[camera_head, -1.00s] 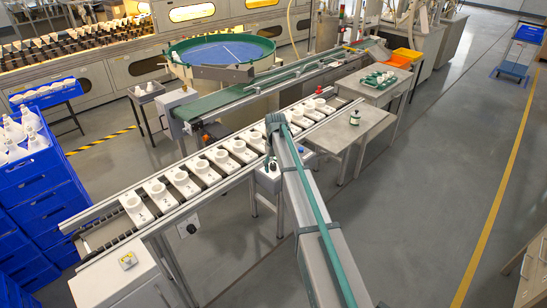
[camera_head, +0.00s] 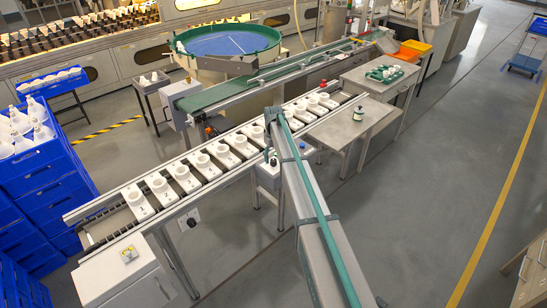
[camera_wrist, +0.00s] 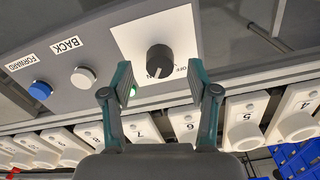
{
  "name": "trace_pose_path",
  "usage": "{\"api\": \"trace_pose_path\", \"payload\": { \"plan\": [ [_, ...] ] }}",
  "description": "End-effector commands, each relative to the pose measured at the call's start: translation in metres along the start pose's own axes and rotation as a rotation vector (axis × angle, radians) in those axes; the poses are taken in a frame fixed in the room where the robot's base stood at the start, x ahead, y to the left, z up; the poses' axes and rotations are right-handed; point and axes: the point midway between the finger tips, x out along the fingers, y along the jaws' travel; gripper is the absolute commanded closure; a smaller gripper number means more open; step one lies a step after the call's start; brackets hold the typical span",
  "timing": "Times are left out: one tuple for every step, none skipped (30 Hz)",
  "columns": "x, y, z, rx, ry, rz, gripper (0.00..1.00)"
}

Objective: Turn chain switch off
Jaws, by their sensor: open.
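The chain switch is a black rotary knob (camera_wrist: 160,58) on a white label plate (camera_wrist: 182,42) in the wrist view. ON and OFF marks sit at the plate's lower edge; the knob's pale pointer line seems to lie near the ON mark, but it is small. A small green lamp (camera_wrist: 132,90) shows near the left finger. My gripper (camera_wrist: 166,78) is open and empty. Its two teal-edged fingers point at the panel, with the knob between and just beyond their tips. I cannot tell any contact.
A blue button (camera_wrist: 40,90) marked FORWARD and a white button (camera_wrist: 83,77) marked BACK sit left of the knob. Numbered white holders (camera_wrist: 189,124) line the conveyor beside the panel. A small bottle (camera_head: 358,114) stands on the side table (camera_head: 340,125).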

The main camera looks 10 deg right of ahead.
Motion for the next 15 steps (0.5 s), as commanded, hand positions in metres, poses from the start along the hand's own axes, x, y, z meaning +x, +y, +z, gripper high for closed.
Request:
{"api": "trace_pose_path", "payload": {
  "plan": [
    [0.004,0.0,0.0,0.0,-0.002,-0.001,0.4],
    [0.007,0.0,0.0,0.0,-0.001,0.0,0.4],
    [0.009,0.0,0.0,0.0,-0.001,0.0,0.4],
    [0.011,0.0,0.0,0.0,0.0,0.0,0.4],
    [0.013,0.0,0.0,0.0,0.0,0.0,0.4],
    [0.015,0.0,0.0,0.0,0.0,0.0,0.4],
    [0.016,0.0,0.0,0.0,0.0,0.0,0.4],
    [0.016,0.0,0.0,0.0,0.0,0.0,0.4],
    [0.017,0.0,0.0,0.0,0.0,0.0,0.4],
    [0.017,0.0,0.0,0.0,0.0,0.0,0.4],
    [0.017,0.0,0.0,0.0,0.0,0.0,0.4],
    [0.017,0.0,0.0,0.0,0.001,0.0,0.4],
    [0.017,0.0,0.0,0.0,0.0,0.0,0.4],
    [0.017,0.0,0.0,0.0,0.001,0.0,0.4],
    [0.017,0.0,0.0,0.0,0.0,0.0,0.42]
  ]
}}
